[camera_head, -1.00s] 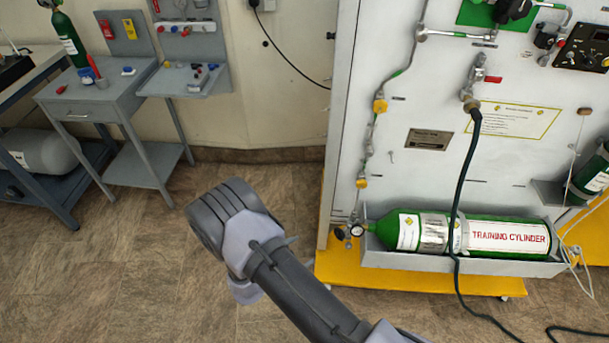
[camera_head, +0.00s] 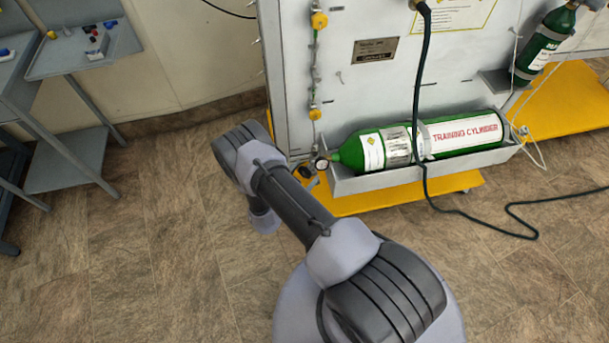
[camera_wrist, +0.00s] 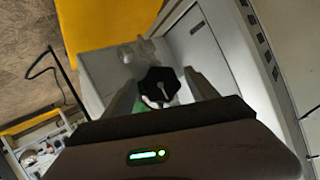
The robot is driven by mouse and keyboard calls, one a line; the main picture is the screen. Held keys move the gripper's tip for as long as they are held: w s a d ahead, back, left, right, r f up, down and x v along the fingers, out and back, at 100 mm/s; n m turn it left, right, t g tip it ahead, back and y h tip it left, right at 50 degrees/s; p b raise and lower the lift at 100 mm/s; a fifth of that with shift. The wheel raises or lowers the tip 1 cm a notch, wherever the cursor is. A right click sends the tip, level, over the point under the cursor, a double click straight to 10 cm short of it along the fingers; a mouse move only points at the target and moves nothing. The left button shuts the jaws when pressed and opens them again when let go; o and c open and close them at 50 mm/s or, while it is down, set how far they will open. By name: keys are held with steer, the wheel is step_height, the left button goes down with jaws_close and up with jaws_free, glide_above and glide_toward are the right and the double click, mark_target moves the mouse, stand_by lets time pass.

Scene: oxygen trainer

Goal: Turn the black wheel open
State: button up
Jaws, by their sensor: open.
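The black wheel (camera_wrist: 160,84) is a lobed knob with a pale line across its face, near the middle of the wrist view. My gripper (camera_wrist: 161,76) is open, with one finger on each side of the wheel. No contact shows, and I cannot tell how deep the wheel sits between the fingers. In the head view, a dark valve part (camera_head: 305,169) sits beside a round gauge (camera_head: 320,163) at the left end of the green training cylinder (camera_head: 460,135). My gripper's fingers do not show clearly there.
The cylinder lies in a grey tray (camera_head: 400,178) on a yellow base (camera_head: 375,200) against a white panel (camera_head: 370,90). A black hose (camera_head: 424,120) hangs across it to the floor. Grey tables (camera_head: 60,135) stand at left. The floor between is clear.

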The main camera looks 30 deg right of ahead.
steer(key=shift+w+d, duration=0.15)
steer(key=shift+d, duration=0.05)
steer(key=c, duration=1.4)
steer(key=shift+o, duration=0.2)
steer(key=shift+n+g+h, duration=0.3)
steer(key=shift+n+g, duration=0.3)
steer(key=shift+n, duration=0.5)
steer(key=o, duration=1.4)
steer(key=shift+c, duration=0.2)
steer(key=p+v, duration=0.5)
steer(key=v, duration=1.2)
steer(key=shift+a+p, duration=0.25)
steer(key=shift+p, duration=0.1)
